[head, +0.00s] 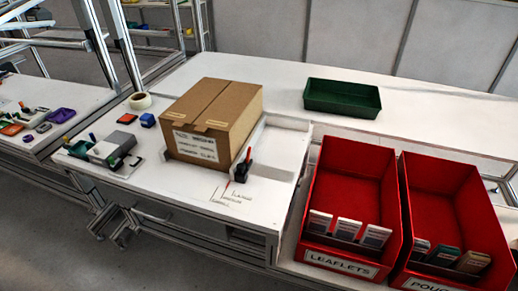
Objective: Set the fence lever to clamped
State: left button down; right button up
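The fence lever (243,166) has a dark handle with a red part. It stands roughly upright, leaning slightly, at the front right corner of a closed cardboard box (228,97). Thin lines on the white tabletop lead from near the lever to small printed labels (230,197), too small to read surely. I cannot tell which label the lever matches. A low white fence (288,123) runs behind and to the right of the box. Neither of my grippers is in view.
Two red bins, one marked LEAFLETS (350,185) and another (450,200), stand at the right with cards in front. A green tray (342,97) sits at the back. Tape (140,101) and small items lie left of the box. The tabletop right of the lever is clear.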

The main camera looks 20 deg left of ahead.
aim_at(249, 150)
jog(key=i+j, duration=0.2)
jog(key=j, duration=0.15)
jog(key=i+j+z, duration=0.1)
jog(key=i+j, duration=0.35)
jog(key=j, duration=0.25)
jog(key=i+j, duration=0.2)
jog(key=j, duration=0.15)
jog(key=z, duration=0.05)
